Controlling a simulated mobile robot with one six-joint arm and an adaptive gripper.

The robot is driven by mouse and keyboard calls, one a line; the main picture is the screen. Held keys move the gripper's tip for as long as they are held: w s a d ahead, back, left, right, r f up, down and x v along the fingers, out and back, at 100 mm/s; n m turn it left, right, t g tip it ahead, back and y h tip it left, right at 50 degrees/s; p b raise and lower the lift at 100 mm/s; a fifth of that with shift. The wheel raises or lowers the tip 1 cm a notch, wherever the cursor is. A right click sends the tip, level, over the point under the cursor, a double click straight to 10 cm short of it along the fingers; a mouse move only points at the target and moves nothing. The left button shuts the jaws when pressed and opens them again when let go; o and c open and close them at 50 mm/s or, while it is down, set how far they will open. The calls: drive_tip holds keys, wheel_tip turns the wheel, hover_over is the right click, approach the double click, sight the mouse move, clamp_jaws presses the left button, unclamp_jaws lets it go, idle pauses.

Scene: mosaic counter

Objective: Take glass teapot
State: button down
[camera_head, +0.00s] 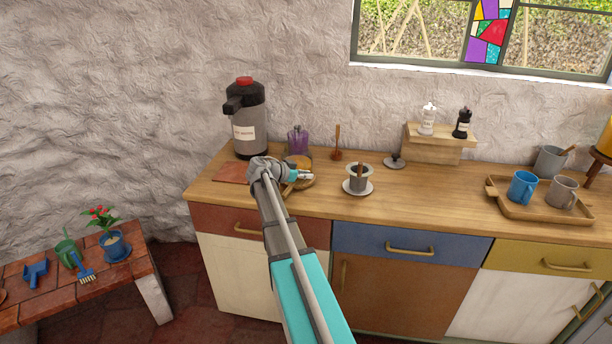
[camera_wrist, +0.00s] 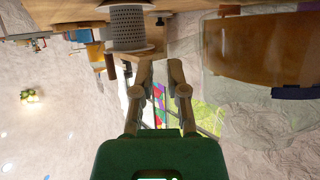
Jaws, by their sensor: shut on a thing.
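The glass teapot (camera_head: 299,160), with an amber glow inside, sits at the left part of the counter, partly hidden by my arm. In the wrist view its clear wall and amber content (camera_wrist: 265,48) loom large at the upper right, close to the fingers. My gripper (camera_head: 304,175) is beside the teapot at counter height. In the wrist view the two fingers (camera_wrist: 160,68) are drawn near each other, shut on the teapot; the exact part between them is hard to see.
A purple container (camera_head: 297,141) and a large dispenser (camera_head: 246,122) stand behind to the left. A tray (camera_head: 545,208) with mugs is at the right. Bare counter lies between cup and tray.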

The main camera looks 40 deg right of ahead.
drive_tip(key=shift+r+p, duration=0.35)
drive_tip(key=shift+r, duration=0.3)
drive_tip(key=s+a+r+p, duration=0.1)
drive_tip(key=s+r+p, duration=0.9)
drive_tip(key=s, duration=0.4)
drive_tip(key=shift+a, duration=0.15)
